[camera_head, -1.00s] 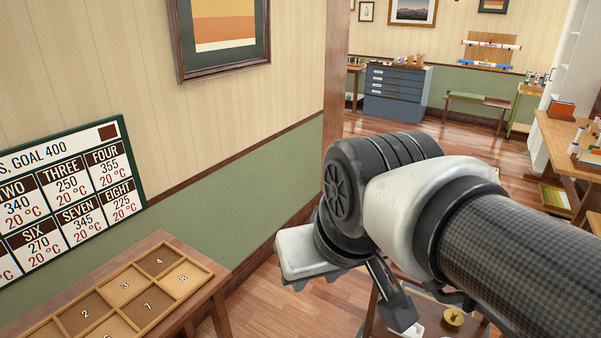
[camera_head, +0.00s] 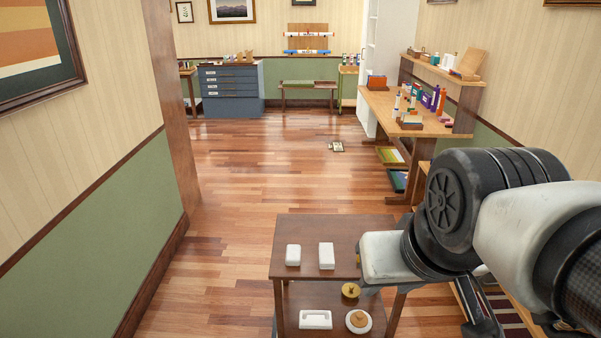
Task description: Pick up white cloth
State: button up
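I cannot make out a white cloth for sure in the head view. Two small white block-like items, one squarish (camera_head: 293,255) and one taller (camera_head: 326,256), sit on the top of a small dark wooden table (camera_head: 300,228) ahead. A white item with a handle shape (camera_head: 315,319) lies on its lower shelf. My gripper (camera_head: 490,312) points down at the lower right, to the right of the small table and apart from the white items. Its fingers are partly hidden by my arm, so its opening does not show.
A brass knobbed item (camera_head: 350,290) and a round wood-and-white item (camera_head: 358,321) are on the lower shelf. A long workbench (camera_head: 385,113) with bottles stands along the right wall. A blue drawer cabinet (camera_head: 231,90) stands at the back. The wooden floor (camera_head: 230,190) is clear at centre-left.

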aim_at(326, 254)
jog(key=i, duration=0.15)
jog(key=l+u, duration=0.4)
jog(key=l, duration=0.45)
jog(key=i, duration=0.55)
jog(key=u, duration=4.65)
